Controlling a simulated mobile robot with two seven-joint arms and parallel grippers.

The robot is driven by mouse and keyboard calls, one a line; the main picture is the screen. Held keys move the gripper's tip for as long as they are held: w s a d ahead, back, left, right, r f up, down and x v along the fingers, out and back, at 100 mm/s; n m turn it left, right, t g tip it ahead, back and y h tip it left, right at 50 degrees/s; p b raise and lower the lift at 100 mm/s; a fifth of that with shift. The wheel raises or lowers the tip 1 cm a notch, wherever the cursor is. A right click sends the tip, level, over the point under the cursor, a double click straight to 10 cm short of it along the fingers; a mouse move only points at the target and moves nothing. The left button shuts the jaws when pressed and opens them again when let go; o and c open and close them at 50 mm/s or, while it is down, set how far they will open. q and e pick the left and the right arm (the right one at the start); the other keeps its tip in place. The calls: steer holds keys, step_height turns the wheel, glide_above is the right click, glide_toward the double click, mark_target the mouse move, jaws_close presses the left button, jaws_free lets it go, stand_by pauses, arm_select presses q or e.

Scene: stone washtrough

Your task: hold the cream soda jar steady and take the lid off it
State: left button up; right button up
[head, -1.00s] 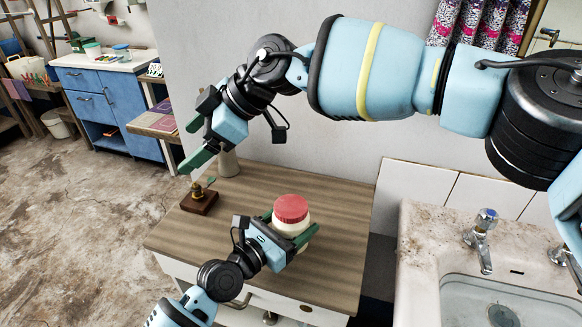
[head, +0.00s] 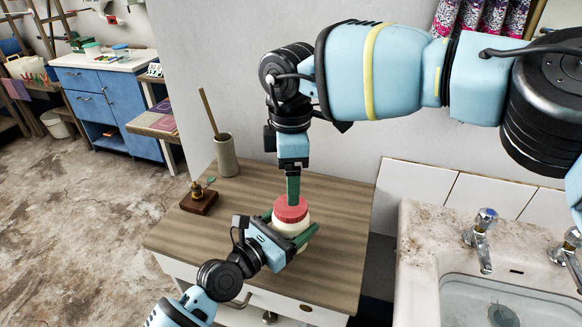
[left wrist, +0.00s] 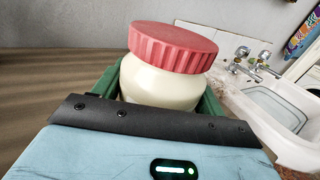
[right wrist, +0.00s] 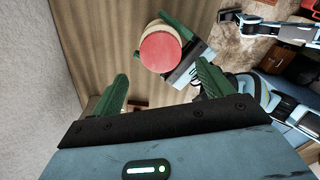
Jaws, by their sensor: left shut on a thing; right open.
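The cream soda jar (head: 282,225) stands on the wooden cabinet top, cream-coloured with a red lid (head: 290,208) on it. The jar body (left wrist: 160,85) and ribbed lid (left wrist: 173,47) fill the middle of the left wrist view. My left gripper (head: 288,230) is shut on the jar's body, a green finger on each side below the lid. My right gripper (head: 293,190) points down above the far side of the lid. In the right wrist view its fingers (right wrist: 160,85) are open and empty, with the lid (right wrist: 161,51) ahead of them, apart from both fingertips.
A brass-topped item on a wooden block (head: 198,198) and a beige pot (head: 227,156) holding a stick stand at the cabinet's left. The wall is close behind. A stone washtrough (head: 420,235) with taps (head: 481,228) lies right, across a gap. Bare wood surrounds the jar.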

steer(key=shift+f, duration=3.4)
